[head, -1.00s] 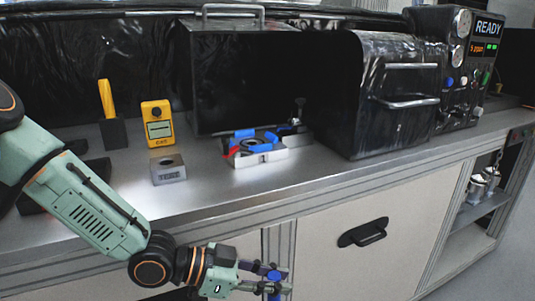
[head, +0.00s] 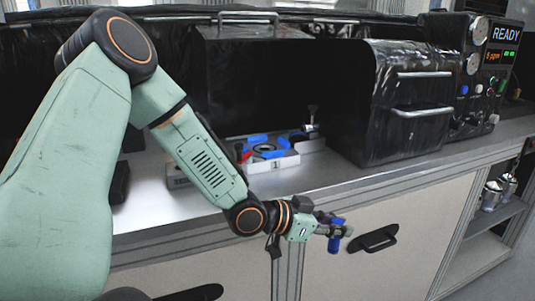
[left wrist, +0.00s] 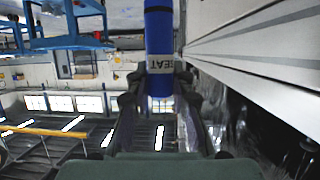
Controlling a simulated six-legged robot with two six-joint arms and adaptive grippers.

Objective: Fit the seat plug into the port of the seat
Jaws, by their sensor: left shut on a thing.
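My left gripper (head: 335,230) is shut on the seat plug (head: 334,243), a blue cylinder, in front of the bench's front edge in the head view. In the left wrist view the plug (left wrist: 160,45) stands between the fingers (left wrist: 160,95); it is blue with a dark band and a pale label reading SEAT. On the bench, a white block (head: 278,164) marked 1 bears a round dark-centred part with blue pieces (head: 265,148) around it and a bit of red at its left. I cannot make out the port. The right gripper is not in view.
A dark open-fronted box (head: 255,85) stands behind the block. A black cabinet with handles (head: 405,120) and a panel reading READY (head: 490,60) stand to the right. A strip of bare bench top (head: 335,175) lies right of the block. My left arm hides the bench's left part.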

